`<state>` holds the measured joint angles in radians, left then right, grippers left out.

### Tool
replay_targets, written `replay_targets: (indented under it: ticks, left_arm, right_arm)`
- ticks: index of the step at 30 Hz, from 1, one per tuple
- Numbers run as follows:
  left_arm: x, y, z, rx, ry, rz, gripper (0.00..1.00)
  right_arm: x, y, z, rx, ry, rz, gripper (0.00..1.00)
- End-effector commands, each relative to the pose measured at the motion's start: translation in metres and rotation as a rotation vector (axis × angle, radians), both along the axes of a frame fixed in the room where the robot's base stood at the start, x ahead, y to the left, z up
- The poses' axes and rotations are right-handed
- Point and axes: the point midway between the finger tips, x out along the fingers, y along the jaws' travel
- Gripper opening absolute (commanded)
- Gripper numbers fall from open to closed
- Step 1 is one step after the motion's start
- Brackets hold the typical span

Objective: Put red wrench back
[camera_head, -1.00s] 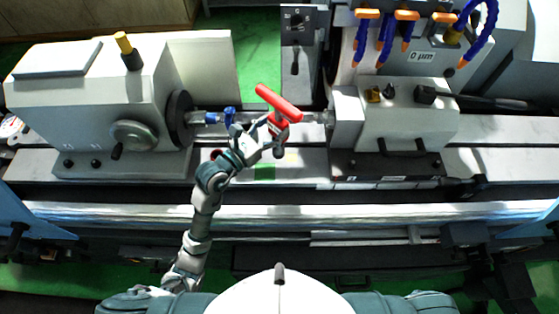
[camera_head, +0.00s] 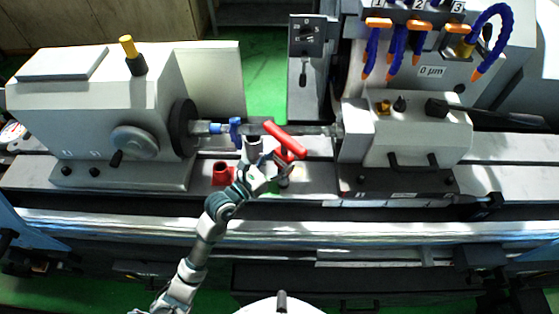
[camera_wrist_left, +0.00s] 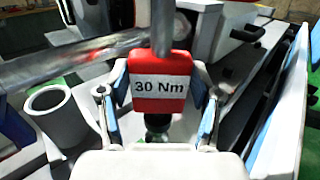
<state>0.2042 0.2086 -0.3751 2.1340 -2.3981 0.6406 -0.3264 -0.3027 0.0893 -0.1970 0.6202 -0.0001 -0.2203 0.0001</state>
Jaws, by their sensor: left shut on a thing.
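The red wrench (camera_head: 284,141) is held in my left gripper (camera_head: 270,170). Its red handle lies slanted in front of the shaft between the machine's two heads. In the left wrist view, its red block (camera_wrist_left: 160,82) with the label "30 Nm" sits between the two fingers (camera_wrist_left: 160,100), with a dark round part below it. My left gripper is shut on the wrench. A grey cup-like holder (camera_head: 253,148) stands just left of the wrench and also shows in the left wrist view (camera_wrist_left: 56,115). My right gripper is not in view.
The metal shaft (camera_head: 300,130) runs close behind the wrench and crosses the upper left of the wrist view. A blue clamp (camera_head: 235,130) is on the shaft. The left head (camera_head: 100,110) and right head (camera_head: 405,135) flank the space.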

Motion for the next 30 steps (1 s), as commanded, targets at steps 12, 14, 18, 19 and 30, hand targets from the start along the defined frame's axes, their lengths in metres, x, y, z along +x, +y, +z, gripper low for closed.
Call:
replay_targets:
  ticks: [12, 14, 18, 19, 30]
  left_arm:
    - [0.0, -0.002, -0.001, 0.001, 0.001, -0.001, 0.89]
    - [0.0, -0.001, -0.001, 0.001, 0.001, 0.0, 0.89]
    - [0.0, -0.001, -0.001, 0.001, 0.001, 0.0, 0.89]
    - [0.0, -0.001, -0.001, 0.001, 0.001, 0.0, 0.89]
    - [-0.035, 0.035, -0.005, 0.004, 0.001, 0.002, 0.89]
  right_arm:
    - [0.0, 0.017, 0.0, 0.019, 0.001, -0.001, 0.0]
    - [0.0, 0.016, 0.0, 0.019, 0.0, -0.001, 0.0]
    - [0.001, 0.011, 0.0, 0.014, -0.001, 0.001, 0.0]
    - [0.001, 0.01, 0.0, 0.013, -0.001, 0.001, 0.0]
    - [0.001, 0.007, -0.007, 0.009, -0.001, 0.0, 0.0]
